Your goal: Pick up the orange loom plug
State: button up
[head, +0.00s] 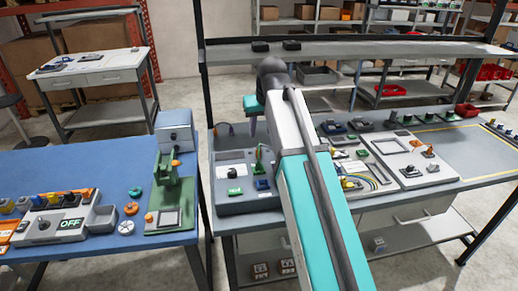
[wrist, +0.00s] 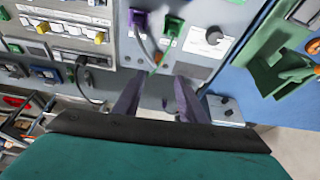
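A small orange piece (wrist: 157,57), possibly the orange loom plug, shows in the wrist view just beyond the fingertips, beside a thin green cord. It is too small and blurred to be sure of. My gripper (wrist: 158,80) is open, its two purple-grey fingers apart with nothing visible between them. In the head view my gripper (head: 253,124) hangs above the back of a grey panel (head: 225,205) and is partly hidden by my arm. A purple connector (wrist: 139,20) and a green connector (wrist: 172,27) sit on the panel in the wrist view, each with a cord.
A blue table (head: 100,185) with a green fixture (head: 172,190) stands left of the grey bench. To the right, a white board (head: 410,165) and several small parts crowd the bench. A raised shelf (head: 350,48) runs behind my arm.

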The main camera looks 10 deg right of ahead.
jog(key=shift+w, duration=0.15)
jog(key=shift+r, duration=0.1)
jog(key=p, duration=0.2)
send_near(258, 150)
jog(key=shift+x, duration=2.65)
jog(key=shift+w, duration=0.2)
jog(key=shift+p+x, duration=1)
jog(key=shift+x, duration=1.5)
jog(key=shift+d, duration=0.1)
